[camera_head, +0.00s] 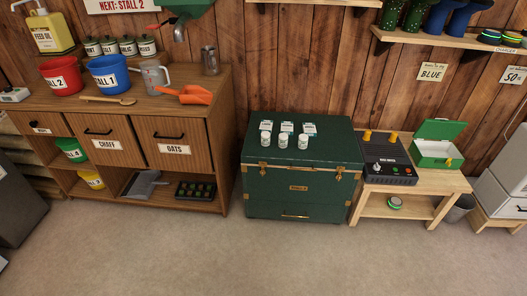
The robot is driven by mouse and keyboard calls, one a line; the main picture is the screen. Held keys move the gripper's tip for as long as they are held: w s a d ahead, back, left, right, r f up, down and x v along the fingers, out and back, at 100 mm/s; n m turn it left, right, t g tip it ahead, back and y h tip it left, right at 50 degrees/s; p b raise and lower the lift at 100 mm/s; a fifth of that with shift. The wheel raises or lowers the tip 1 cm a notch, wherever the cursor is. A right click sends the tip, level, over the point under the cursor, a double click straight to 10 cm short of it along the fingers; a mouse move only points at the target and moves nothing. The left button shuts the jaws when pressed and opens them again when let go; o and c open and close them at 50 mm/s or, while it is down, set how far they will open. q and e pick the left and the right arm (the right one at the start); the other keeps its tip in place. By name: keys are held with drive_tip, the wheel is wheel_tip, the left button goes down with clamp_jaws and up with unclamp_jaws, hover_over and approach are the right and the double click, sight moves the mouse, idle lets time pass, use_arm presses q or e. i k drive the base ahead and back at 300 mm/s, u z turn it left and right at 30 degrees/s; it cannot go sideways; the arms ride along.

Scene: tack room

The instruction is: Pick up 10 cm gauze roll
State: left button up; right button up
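On top of a green trunk (262,180) near the middle of the head view are several small white items with green labels. Three short upright cylinders, a left one (264,141), a middle one (283,142) and a right one (303,142), stand in a front row and look like rolls or small tubs. Behind them are three flatter white packs, a left one (266,126), a middle one (287,127) and a right one (309,128). Their print is too small to read, so I cannot tell which is the 10 cm gauze roll. Neither gripper shows.
A wooden cabinet (215,140) with buckets, a jug and an orange scoop stands left. A wooden bench (459,182) right of the trunk holds a dark control box (388,160) and an open green box (436,150). The floor (270,255) in front is clear.

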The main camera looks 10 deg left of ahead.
sight(266, 136)
drive_tip(key=z, duration=1)
drive_tip(key=i, duration=1.7)
drive_tip(key=u, duration=0.75)
drive_tip(key=i, duration=1.05)
drive_tip(key=u, duration=0.9)
